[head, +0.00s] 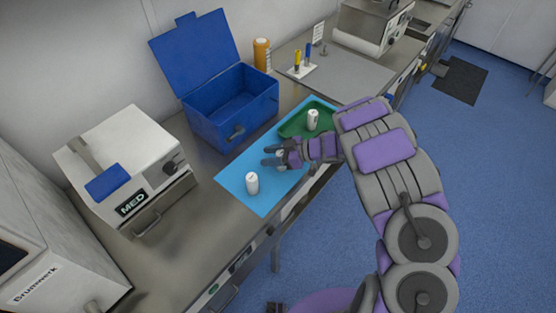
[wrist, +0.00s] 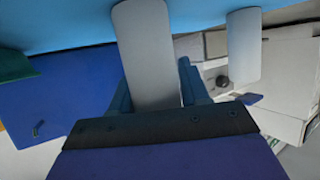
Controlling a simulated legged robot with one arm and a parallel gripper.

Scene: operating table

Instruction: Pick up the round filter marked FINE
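My gripper (head: 268,156) is low over the blue mat (head: 232,176), its two fingers apart. A pale round filter (head: 281,154) is between the fingers and mostly hidden by them in the head view. In the wrist view this filter (wrist: 150,50) stands between both fingers, close to each; I cannot tell whether they press on it. A second white filter (head: 252,183) stands upright on the mat to the left, and it shows at the right of the wrist view (wrist: 243,45). A third white filter (head: 312,120) stands in the green tray (head: 291,128). I cannot read FINE on any filter.
An open blue box (head: 215,122) stands behind the mat. A white device marked MED (head: 125,165) is at the left. An orange bottle (head: 262,54) and a small rack (head: 299,71) of coloured tubes stand farther back. The counter's front edge runs close to the mat.

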